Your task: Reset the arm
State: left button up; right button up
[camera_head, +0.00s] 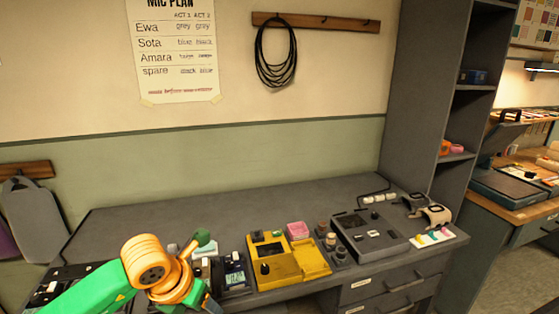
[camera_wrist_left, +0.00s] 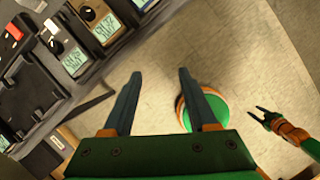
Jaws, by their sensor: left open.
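My left arm, green and orange, comes in from the lower left in the head view and bends over the front of the grey desk (camera_head: 130,214). Its gripper (camera_head: 212,304) is at the bottom edge there, partly cut off. In the left wrist view my left gripper (camera_wrist_left: 160,73) is open, its two dark fingers apart with only floor between them. It holds nothing and is beside the desk's front edge. My right gripper (camera_wrist_left: 257,112) shows small at the right of the left wrist view, away from the desk, its dark fingers spread and empty.
Along the desk front stand a yellow device (camera_head: 285,266), a dark grey console (camera_head: 368,236) and small units with screens (camera_head: 235,276). A dark shelf unit (camera_head: 428,90) rises at the right. Floor (camera_wrist_left: 225,45) beside the desk is clear.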

pick_arm(q)
jog(key=s+d+f+n+h, duration=0.1)
jog(key=d+f+n+h, duration=0.1)
jog(key=d+n+h, duration=0.35)
jog(key=s+d+f+n+h, duration=0.1)
jog(key=d+f+n+h, duration=0.1)
jog(key=d+h, duration=0.65)
jog(key=a+f+n+t+y, duration=0.4)
jog(key=a+f+n+y, duration=0.15)
jog(key=f+n, duration=0.5)
jog(key=a+f+n+t+y, duration=0.3)
jog(key=a+f+n+y, duration=0.25)
jog(key=f+n, duration=0.5)
jog(key=s+a+f+n+g+y, duration=0.35)
jog(key=s+a+f+n, duration=0.2)
jog(key=s+f, duration=0.65)
jog(key=s+f+n+g, duration=0.1)
jog(key=s+f+g, duration=0.2)
jog(key=s, duration=0.8)
jog(key=s+a+f+n+g, duration=0.1)
jog(key=s+f+n+g, duration=0.1)
jog(key=s, duration=0.9)
jog(key=shift+s+a+f+g+y, duration=0.2)
jog(key=shift+f+g+y, duration=0.25)
jog(key=shift+f+g, duration=0.4)
